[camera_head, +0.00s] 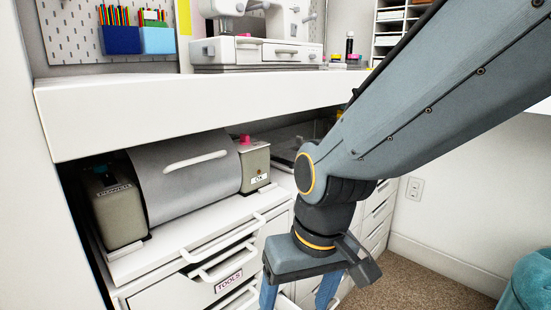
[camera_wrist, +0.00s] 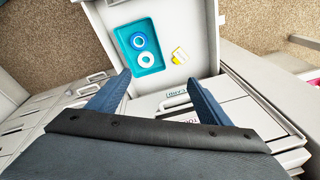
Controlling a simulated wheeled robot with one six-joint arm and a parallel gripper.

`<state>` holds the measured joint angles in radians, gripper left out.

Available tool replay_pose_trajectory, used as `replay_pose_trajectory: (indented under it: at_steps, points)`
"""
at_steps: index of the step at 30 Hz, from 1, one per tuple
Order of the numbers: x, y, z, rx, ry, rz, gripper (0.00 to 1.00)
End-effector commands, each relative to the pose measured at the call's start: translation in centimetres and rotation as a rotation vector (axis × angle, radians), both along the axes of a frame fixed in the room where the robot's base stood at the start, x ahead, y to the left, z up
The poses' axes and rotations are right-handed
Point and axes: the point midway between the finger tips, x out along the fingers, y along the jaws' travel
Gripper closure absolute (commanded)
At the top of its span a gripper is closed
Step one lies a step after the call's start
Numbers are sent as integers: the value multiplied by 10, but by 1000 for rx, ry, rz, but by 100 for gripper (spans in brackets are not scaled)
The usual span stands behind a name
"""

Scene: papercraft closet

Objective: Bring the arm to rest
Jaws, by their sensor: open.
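My gripper (camera_head: 297,296) hangs downward in front of the white drawer units in the head view, its two blue fingers spread apart. In the wrist view my gripper (camera_wrist: 158,82) shows nothing between its fingers. Beyond the fingertips is an open white drawer (camera_wrist: 195,22). In it lies a teal tray (camera_wrist: 152,66) with a blue ring (camera_wrist: 138,34) and a white ring (camera_wrist: 147,61). A small yellow and white item (camera_wrist: 180,55) lies beside the tray. The lower fingertips are cut off by the head view's bottom edge.
A grey curved-lid machine (camera_head: 185,175) sits under the white desk (camera_head: 200,112), between a "POWER" box (camera_head: 115,208) and an "OK" box (camera_head: 255,166). Below is a "TOOLS" drawer (camera_head: 190,290). A sewing machine (camera_head: 283,20) stands on the desk. Carpet (camera_head: 405,285) is clear right of my gripper.

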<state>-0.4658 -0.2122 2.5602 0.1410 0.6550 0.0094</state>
Motion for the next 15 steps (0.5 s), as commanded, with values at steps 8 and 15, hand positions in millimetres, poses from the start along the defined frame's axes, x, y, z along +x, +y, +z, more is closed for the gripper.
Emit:
replay_pose_trajectory:
  at_steps: [8,15]
  points:
    - [-40,32,16,20,38,110,28]
    - [-63,44,31,27,65,159,28]
